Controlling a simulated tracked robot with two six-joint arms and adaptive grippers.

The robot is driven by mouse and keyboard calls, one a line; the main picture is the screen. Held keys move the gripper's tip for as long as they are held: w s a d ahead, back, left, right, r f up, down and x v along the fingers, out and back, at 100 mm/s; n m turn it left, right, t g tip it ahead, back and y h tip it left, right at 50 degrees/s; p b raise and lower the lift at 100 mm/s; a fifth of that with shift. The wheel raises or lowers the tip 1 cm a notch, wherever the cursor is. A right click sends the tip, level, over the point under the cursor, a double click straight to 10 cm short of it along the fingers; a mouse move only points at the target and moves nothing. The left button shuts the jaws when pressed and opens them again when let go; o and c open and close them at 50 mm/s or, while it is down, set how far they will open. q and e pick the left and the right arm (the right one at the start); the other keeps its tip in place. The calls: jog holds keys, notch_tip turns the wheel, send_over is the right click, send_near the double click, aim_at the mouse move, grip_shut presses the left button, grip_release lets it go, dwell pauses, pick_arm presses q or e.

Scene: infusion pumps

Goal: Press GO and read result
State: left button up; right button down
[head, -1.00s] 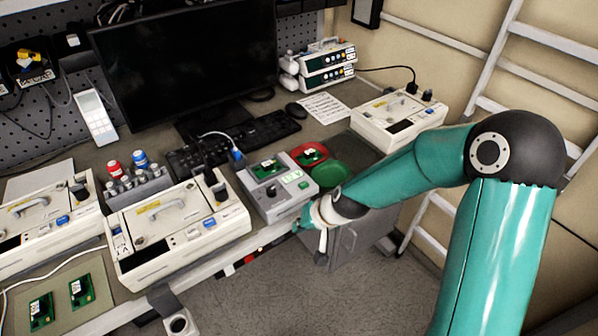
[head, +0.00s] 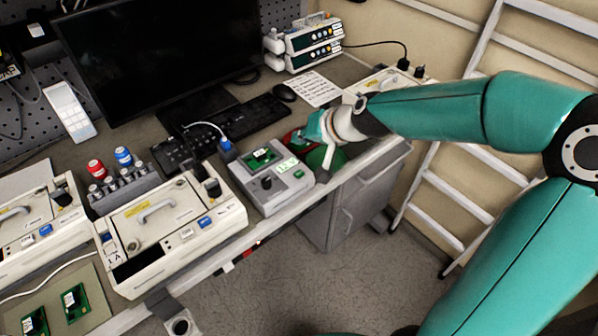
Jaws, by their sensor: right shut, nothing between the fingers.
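The grey tester box (head: 268,190) stands at the front edge of the bench. A green circuit board (head: 262,157) sits on its top, and a blue plug with a cable (head: 227,149) is at its back left corner. A dark knob (head: 266,182), a pale green lit display (head: 287,165) and a small green button (head: 298,174) are on its top. The display text is too small to read surely. My right gripper (head: 323,177) is shut and empty, pointing down just right of the box, apart from the button. My left gripper is not in view.
A green dish (head: 322,158) and a red dish (head: 291,137) are partly hidden behind my right gripper. An infusion pump (head: 180,232) stands left of the tester. A ladder stands at right.

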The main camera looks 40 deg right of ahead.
aim_at(301, 174)
notch_tip(301, 174, down, 8)
jog(key=b, duration=0.7)
jog(key=shift+r, duration=0.1)
jog(key=shift+f+b, duration=0.4)
jog(key=shift+b, duration=0.15)
jog(key=shift+f, duration=0.1)
dwell(0.5)
jog(key=shift+s+f+b, duration=0.1)
jog(key=shift+f+b, duration=0.15)
jog(key=shift+b, duration=0.15)
jog(key=shift+f+b, duration=0.45)
dwell(0.6)
jog(key=shift+r, duration=0.15)
jog(key=shift+r+p, duration=0.7)
jog(key=shift+p, duration=0.1)
